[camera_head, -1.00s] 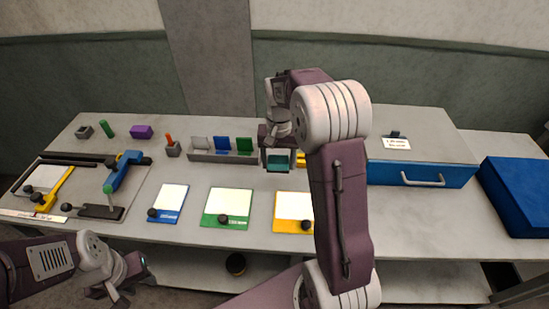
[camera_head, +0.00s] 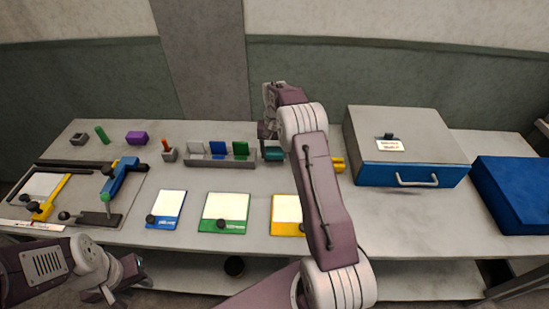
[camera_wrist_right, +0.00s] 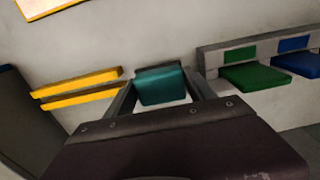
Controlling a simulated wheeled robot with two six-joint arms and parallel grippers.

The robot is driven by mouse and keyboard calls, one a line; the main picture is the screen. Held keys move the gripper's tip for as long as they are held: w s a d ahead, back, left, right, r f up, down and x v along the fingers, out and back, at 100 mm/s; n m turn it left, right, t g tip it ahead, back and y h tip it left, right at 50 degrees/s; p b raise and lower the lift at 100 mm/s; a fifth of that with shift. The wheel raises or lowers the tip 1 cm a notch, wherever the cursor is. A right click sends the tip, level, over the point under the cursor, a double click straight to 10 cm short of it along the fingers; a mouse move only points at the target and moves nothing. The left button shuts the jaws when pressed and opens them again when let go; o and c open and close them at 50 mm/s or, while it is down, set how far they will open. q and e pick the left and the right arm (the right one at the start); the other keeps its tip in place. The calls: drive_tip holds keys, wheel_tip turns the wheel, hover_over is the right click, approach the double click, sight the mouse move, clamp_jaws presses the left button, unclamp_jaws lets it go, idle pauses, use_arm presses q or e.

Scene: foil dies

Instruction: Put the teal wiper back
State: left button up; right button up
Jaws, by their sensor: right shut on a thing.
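The teal wiper (camera_head: 274,154) is a small dark teal block held between the fingers of my right gripper (camera_head: 272,150), just right of the grey rack (camera_head: 222,163). In the right wrist view the teal wiper (camera_wrist_right: 160,86) sits between the two grey fingers of the right gripper (camera_wrist_right: 163,92). The rack's green piece (camera_wrist_right: 254,77) and blue piece (camera_wrist_right: 297,63) show at the right there. Whether the wiper touches the table is hard to tell. My left gripper (camera_head: 130,285) hangs low at the left, in front of the table; its jaws are unclear.
Two yellow bars (camera_wrist_right: 78,90) lie on the other side of the right gripper from the rack. Green (camera_head: 224,206) and yellow (camera_head: 287,208) framed cards lie in front. A blue-fronted drawer box (camera_head: 412,175) stands at the right. The table between rack and cards is clear.

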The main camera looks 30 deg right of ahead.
sight(274, 165)
drive_tip(key=shift+w+d+f, duration=0.1)
drive_tip(key=shift+w+f, duration=0.05)
drive_tip(key=shift+w, duration=0.1)
wheel_tip(274, 165, down, 4)
drive_tip(key=shift+s+r, duration=0.1)
drive_tip(key=shift+r, duration=0.15)
drive_tip(key=shift+f, duration=0.25)
drive_tip(key=o, duration=1.3)
drive_tip(key=shift+f, duration=0.1)
